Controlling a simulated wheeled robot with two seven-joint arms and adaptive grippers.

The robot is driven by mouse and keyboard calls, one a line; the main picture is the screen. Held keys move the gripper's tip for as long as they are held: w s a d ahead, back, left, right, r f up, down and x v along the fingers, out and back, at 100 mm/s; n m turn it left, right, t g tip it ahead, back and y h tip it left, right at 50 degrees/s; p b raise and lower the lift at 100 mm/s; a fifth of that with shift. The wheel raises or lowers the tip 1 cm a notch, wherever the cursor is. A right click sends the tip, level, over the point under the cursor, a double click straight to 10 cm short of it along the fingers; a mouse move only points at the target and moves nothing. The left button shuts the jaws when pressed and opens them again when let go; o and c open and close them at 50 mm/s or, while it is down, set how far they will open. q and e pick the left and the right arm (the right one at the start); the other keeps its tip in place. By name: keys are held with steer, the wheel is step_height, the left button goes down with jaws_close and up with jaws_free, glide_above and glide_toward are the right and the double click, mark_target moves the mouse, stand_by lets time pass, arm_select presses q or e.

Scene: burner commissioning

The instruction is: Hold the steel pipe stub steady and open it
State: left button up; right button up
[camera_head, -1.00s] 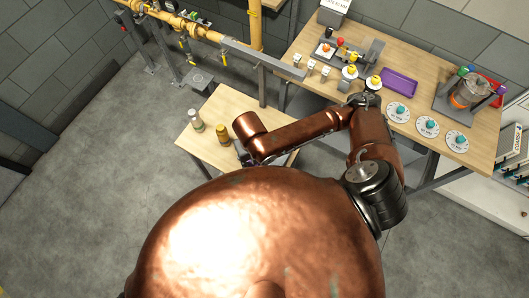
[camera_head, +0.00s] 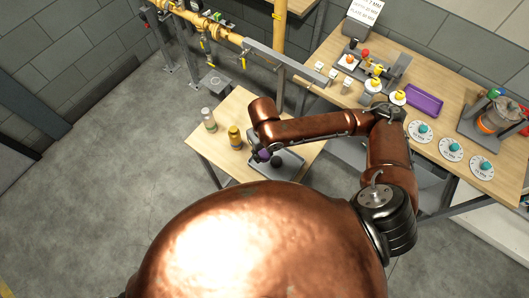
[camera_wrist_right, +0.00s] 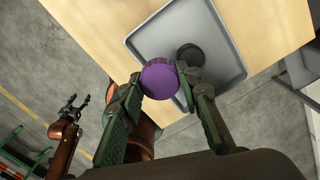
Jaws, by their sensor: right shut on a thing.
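My right gripper (camera_head: 262,153) is shut on a purple round cap-like piece (camera_wrist_right: 160,79), over a grey tray (camera_wrist_right: 226,62) on the small wooden table. The purple piece also shows in the head view (camera_head: 265,155). Its flat round face is toward the wrist camera, and what lies behind it is hidden. I cannot make out a steel pipe stub apart from it. A dark round piece (camera_wrist_right: 190,55) lies in the tray just beyond the fingers. My left gripper (camera_wrist_right: 73,107) shows in the right wrist view, open and empty, away from the tray; it is not in the head view.
Two bottles, one pale (camera_head: 209,119) and one yellow (camera_head: 235,138), stand at the small table's left side. The larger bench holds a purple tray (camera_head: 424,100), several dials (camera_head: 451,149) and a pot (camera_head: 492,120). A yellow gas pipe (camera_head: 222,29) runs behind.

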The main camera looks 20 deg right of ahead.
steer(key=w+f, duration=0.1)
steer(key=f, duration=0.1)
steer(key=w+d+f, duration=0.1)
steer(key=w+f, duration=0.2)
steer(key=f, duration=0.1)
steer(key=shift+w+d, duration=0.25)
steer(key=shift+d, duration=0.15)
steer(key=shift+w+d+f, duration=0.1)
steer(key=shift+f, duration=1.45)
steer(key=shift+f, duration=0.1)
steer(key=o, duration=1.3)
step_height(320, 180, up, 12)
